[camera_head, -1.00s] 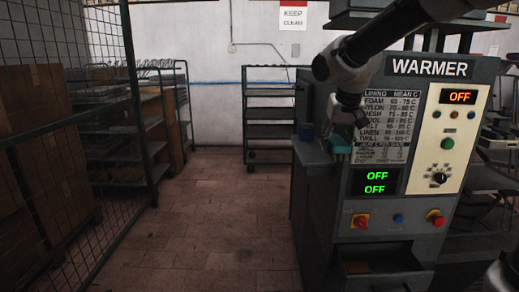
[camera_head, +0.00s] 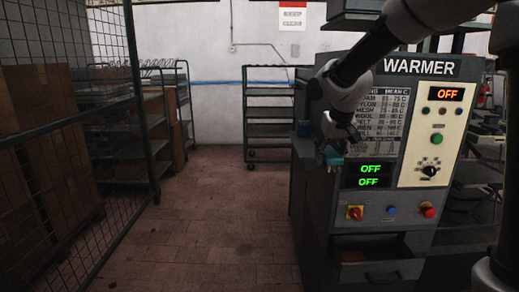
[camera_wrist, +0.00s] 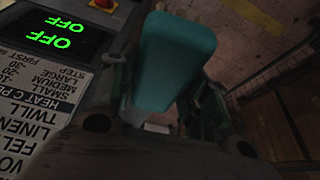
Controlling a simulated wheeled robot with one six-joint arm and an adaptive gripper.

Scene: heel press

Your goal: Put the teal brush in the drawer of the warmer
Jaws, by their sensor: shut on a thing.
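The teal brush (camera_head: 334,160) is in my gripper (camera_head: 334,147), in front of the left part of the warmer's face, beside the green OFF displays. In the wrist view the brush's broad teal block (camera_wrist: 176,60) fills the middle, with a finger of my gripper (camera_wrist: 162,90) on each side, shut on it. The warmer (camera_head: 405,218) is a dark grey cabinet. Its drawer (camera_head: 385,272) is low on the front, below the knobs, and looks pulled out. A brownish thing shows inside it; the rest of the inside is dark.
The warmer's red knob (camera_head: 355,213), blue button (camera_head: 391,210) and red button (camera_head: 428,210) stick out above the drawer. A wire fence (camera_head: 75,150) is at left. The tiled floor (camera_head: 215,220) between is clear.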

